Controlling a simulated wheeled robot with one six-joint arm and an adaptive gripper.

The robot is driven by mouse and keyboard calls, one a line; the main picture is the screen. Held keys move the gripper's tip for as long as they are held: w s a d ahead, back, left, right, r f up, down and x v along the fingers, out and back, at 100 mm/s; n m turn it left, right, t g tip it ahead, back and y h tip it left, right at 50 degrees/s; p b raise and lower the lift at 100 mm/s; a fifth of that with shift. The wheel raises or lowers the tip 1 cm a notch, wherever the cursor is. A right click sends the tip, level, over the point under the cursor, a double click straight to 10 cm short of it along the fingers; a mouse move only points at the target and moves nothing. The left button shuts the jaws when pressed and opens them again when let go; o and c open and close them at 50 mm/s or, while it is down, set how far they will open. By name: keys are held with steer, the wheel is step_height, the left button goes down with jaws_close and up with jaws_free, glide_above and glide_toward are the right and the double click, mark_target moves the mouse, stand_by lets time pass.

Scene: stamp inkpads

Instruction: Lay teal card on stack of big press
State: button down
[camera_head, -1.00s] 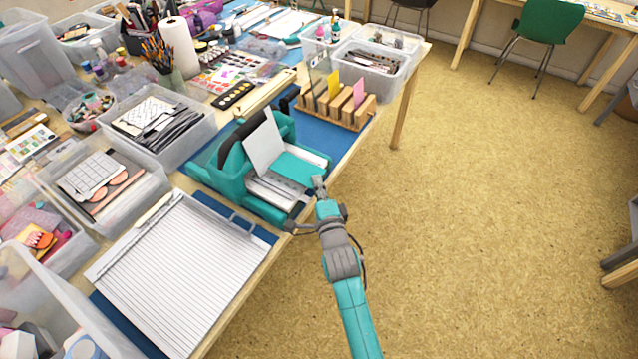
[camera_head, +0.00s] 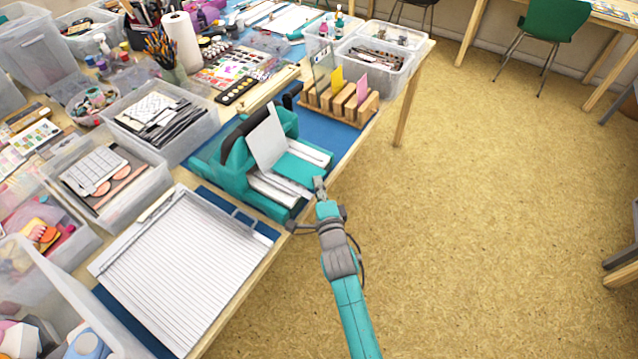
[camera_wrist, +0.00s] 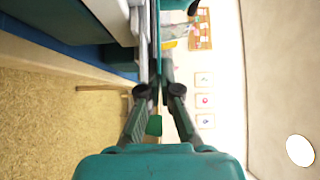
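The big press (camera_head: 232,172) is a teal machine with a raised pale panel (camera_head: 267,140), open on the table near its front edge. The teal card (camera_head: 297,167) lies over the press's pale stack (camera_head: 272,189), partly covering it. My gripper (camera_head: 318,184) is at the card's front right edge, beside the press. In the wrist view my gripper's fingers (camera_wrist: 158,88) are close together, with the thin teal card (camera_wrist: 157,35) edge-on between them. The gap between card and stack cannot be told.
A lined white board (camera_head: 185,270) lies left of the press. A wooden rack (camera_head: 340,103) with coloured cards stands behind it. Clear bins (camera_head: 165,122) crowd the table's left side. Open floor (camera_head: 480,220) is to the right.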

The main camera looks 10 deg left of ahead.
steer(key=shift+f, duration=0.4)
stand_by(0.8)
steer(key=c, duration=1.2)
jaws_free()
steer(key=shift+c, duration=0.2)
steer(key=shift+d, duration=0.15)
steer(key=shift+s+d, duration=0.3)
steer(key=shift+d, duration=0.45)
steer(key=shift+s+d, duration=0.25)
steer(key=shift+d, duration=0.45)
steer(key=shift+s+d, duration=0.3)
steer(key=shift+d, duration=0.45)
steer(key=v, duration=1.2)
